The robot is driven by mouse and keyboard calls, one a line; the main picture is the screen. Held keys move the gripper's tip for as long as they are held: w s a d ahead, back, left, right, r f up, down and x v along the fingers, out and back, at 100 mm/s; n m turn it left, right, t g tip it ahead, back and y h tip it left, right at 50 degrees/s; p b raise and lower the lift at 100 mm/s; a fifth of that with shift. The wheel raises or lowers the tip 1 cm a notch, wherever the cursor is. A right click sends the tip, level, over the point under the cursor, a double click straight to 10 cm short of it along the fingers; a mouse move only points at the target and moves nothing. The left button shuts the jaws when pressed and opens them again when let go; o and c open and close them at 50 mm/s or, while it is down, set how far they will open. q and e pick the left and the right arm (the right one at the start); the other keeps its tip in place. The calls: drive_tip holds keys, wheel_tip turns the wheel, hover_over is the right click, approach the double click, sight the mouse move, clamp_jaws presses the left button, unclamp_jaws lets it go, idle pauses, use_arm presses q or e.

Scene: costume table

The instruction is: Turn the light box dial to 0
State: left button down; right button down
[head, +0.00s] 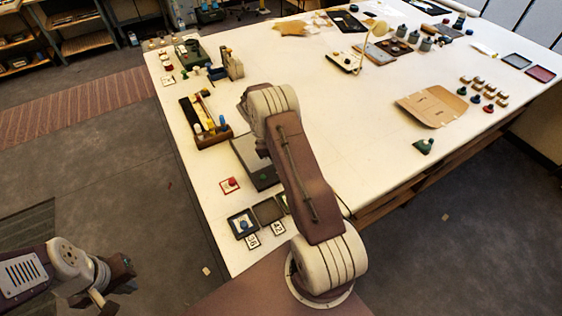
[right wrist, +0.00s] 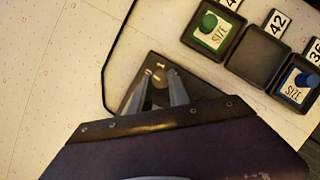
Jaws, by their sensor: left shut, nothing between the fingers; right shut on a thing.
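A dark, flat panel (head: 247,153), which looks like the light box, lies near the table's left edge in the head view, partly hidden behind my right arm. My right gripper (right wrist: 158,80) is hidden in the head view. In the right wrist view its fingers are shut on a small tan knob (right wrist: 158,73), apparently the dial, over a dark surface. The dial's marking and setting cannot be read. My left gripper (head: 103,297) is shut and empty at the lower left of the head view, off the table.
A blue-knobbed size tray (head: 232,228), an empty tray (head: 266,211) and a green-knobbed size tray (right wrist: 193,42) stand close to my right gripper. A dark cable (right wrist: 106,75) curves beside it.

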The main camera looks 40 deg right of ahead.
drive_tip(key=shift+n, duration=0.4)
drive_tip(key=c, duration=1.3)
unclamp_jaws()
drive_tip(key=shift+o, duration=0.2)
drive_tip(key=shift+w+a+r, duration=0.15)
drive_tip(key=shift+w+r, duration=0.05)
drive_tip(key=shift+r, duration=0.1)
drive_tip(key=b+v, duration=0.2)
drive_tip(key=v, duration=0.6)
drive_tip(key=shift+a+r, duration=0.1)
drive_tip(key=shift+a, duration=0.1)
